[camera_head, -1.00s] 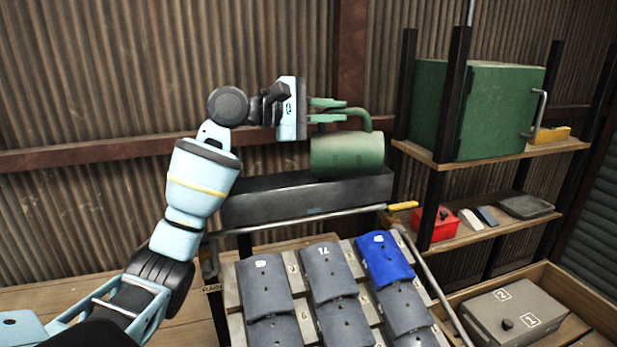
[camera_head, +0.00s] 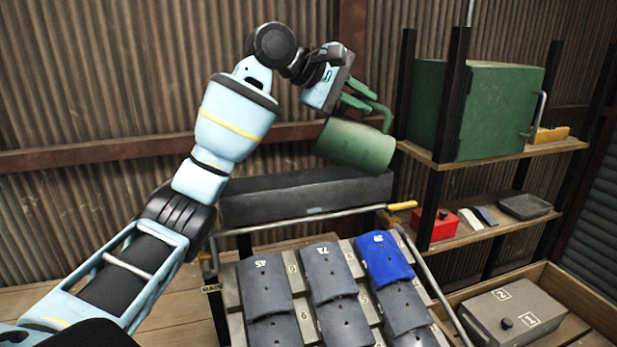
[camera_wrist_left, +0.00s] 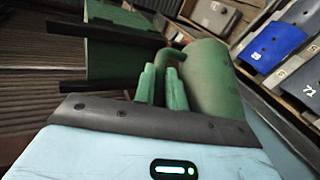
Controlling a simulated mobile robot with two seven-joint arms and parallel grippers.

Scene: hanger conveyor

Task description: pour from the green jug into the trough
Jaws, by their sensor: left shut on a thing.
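The green jug (camera_head: 357,146) is held above the right part of the grey trough (camera_head: 285,203), apart from it and tilted on its side. My left gripper (camera_head: 366,100) is shut on the jug's handle. In the left wrist view the green fingers (camera_wrist_left: 163,85) close on the curved handle, and the jug (camera_wrist_left: 215,82) lies to their right. The jug's mouth and contents cannot be made out, and no stream shows. The trough's inside is hidden from the head camera. My right gripper is not in view.
A rack of grey tiles (camera_head: 335,290) with one blue tile (camera_head: 384,258) stands in front of the trough. A shelf at right holds a green cabinet (camera_head: 490,110) and a red box (camera_head: 437,230). A grey numbered box (camera_head: 512,312) sits in a wooden crate.

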